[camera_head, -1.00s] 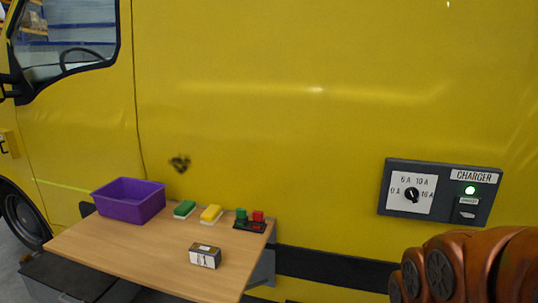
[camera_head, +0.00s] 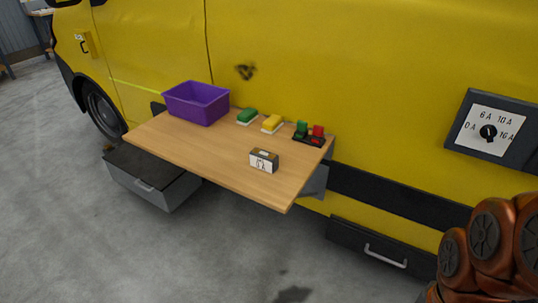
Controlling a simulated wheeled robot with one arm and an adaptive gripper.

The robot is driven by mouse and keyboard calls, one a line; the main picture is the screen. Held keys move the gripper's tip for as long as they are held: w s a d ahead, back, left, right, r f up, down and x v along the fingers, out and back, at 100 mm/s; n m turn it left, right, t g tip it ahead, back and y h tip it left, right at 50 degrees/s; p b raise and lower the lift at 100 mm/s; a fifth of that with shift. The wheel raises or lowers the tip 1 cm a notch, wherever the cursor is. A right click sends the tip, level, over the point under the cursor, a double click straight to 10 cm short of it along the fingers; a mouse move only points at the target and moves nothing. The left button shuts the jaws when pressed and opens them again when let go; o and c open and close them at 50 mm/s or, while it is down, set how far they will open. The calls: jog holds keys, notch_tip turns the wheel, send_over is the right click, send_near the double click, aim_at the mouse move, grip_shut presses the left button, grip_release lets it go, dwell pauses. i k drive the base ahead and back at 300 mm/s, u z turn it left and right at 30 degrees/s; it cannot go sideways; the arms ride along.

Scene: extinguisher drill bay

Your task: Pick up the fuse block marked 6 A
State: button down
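A small dark block with a white label (camera_head: 264,161) lies on the wooden table, near its front right part. The label ends in an A, but its number is too small to read surely. It is the only block of this kind I see. My gripper is not in view; only copper-coloured links of my arm show at the lower right, well apart from the block.
The wooden table (camera_head: 190,150) is fixed to the yellow van.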

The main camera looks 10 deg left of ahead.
aim_at(260, 158)
jog(key=u, duration=4.25)
jog(key=k, duration=1.35)
jog(key=z, duration=1.15)
